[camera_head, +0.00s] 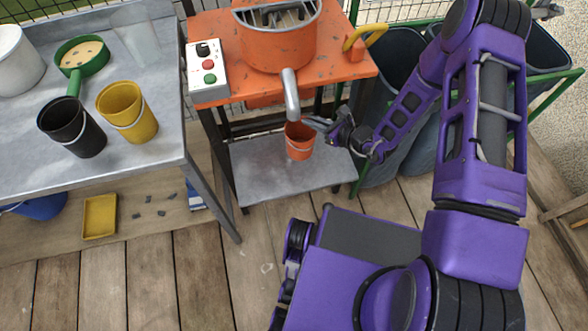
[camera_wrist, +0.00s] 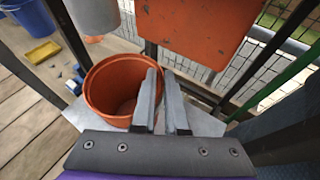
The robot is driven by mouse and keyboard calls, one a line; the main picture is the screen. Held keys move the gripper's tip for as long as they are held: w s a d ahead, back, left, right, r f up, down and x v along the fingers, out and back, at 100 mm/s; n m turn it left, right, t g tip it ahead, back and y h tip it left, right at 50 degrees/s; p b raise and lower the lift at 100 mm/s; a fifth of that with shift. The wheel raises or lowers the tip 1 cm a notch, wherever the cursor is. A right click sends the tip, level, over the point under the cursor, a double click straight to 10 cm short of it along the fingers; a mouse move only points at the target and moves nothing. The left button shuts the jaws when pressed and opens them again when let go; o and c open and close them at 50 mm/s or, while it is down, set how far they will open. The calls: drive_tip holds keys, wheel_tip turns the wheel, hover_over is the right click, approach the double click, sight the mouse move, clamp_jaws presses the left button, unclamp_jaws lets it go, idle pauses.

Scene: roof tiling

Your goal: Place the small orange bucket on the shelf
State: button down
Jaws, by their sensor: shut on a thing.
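The small orange bucket (camera_head: 299,142) hangs upright from my gripper (camera_head: 322,124), under the grey spout of the orange machine. In the head view it overlaps the grey metal shelf (camera_head: 262,183) low in the orange stand. I cannot tell whether its base touches the shelf. In the wrist view the bucket (camera_wrist: 105,85) looks empty, and the fingers of my gripper (camera_wrist: 163,78) are at its right rim. The fingers are shut on the bucket's rim; the exact contact is partly hidden. The shelf shows under the bucket in the wrist view (camera_wrist: 202,122).
The orange mixer (camera_head: 278,48) and a control box (camera_head: 208,72) stand on the stand's top. A grey table at left holds a black bucket (camera_head: 72,127), a yellow bucket (camera_head: 128,110) and a green pan (camera_head: 82,57). Dark bins (camera_head: 398,70) stand at right. The shelf is otherwise clear.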

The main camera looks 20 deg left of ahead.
sight(298, 132)
drive_tip(key=shift+s+a+f, duration=0.2)
drive_tip(key=shift+a+f, duration=0.35)
drive_tip(key=shift+s+a+f, duration=0.15)
drive_tip(key=shift+a+f, duration=0.35)
drive_tip(key=shift+f, duration=0.05)
wheel_tip(298, 132, down, 4)
drive_tip(key=shift+f+b, duration=0.2)
drive_tip(key=shift+b, duration=0.45)
drive_tip(key=shift+f+b, duration=0.45)
drive_tip(key=shift+f, duration=1.85)
drive_tip(key=c, duration=0.9)
unclamp_jaws()
